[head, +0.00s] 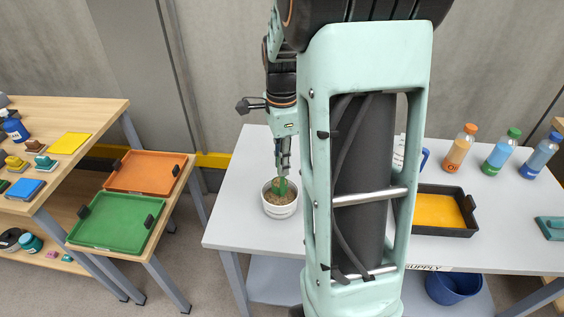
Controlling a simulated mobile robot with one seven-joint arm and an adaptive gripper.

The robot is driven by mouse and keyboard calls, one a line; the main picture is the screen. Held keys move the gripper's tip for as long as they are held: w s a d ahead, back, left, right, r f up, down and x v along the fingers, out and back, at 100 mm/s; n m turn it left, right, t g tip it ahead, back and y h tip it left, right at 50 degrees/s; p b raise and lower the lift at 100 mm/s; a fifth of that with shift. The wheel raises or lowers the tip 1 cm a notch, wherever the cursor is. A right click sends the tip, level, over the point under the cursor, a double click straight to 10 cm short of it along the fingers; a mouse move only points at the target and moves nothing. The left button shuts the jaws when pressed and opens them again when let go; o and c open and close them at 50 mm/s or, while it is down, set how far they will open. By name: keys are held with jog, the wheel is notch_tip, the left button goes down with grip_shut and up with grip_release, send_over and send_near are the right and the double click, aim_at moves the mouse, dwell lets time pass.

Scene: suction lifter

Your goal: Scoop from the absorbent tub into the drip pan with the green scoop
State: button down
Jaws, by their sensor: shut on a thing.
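The absorbent tub (281,212) is a round white tub with brown granules in it, at the left part of the light table. The green scoop (282,188) stands upright in the tub, its lower end down at the granules. My gripper (283,167) points down above the tub and is shut on the scoop. How deep the scoop's bowl sits in the granules is hidden. The drip pan (472,209), a dark tray with a yellow-orange floor, lies on the same table to the right. My own column hides its left end.
My column covers the table's middle. Several bottles, including an orange one (459,148), a green-capped one (502,150) and a blue one (541,154), stand behind the pan. A blue bucket (452,288) is below. Orange (146,172) and green (114,222) trays are at left.

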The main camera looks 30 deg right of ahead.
jog(key=shift+r+p, duration=1.3)
jog(key=shift+r, duration=0.55)
jog(key=shift+r+p, duration=1.7)
jog(key=shift+r, duration=1.25)
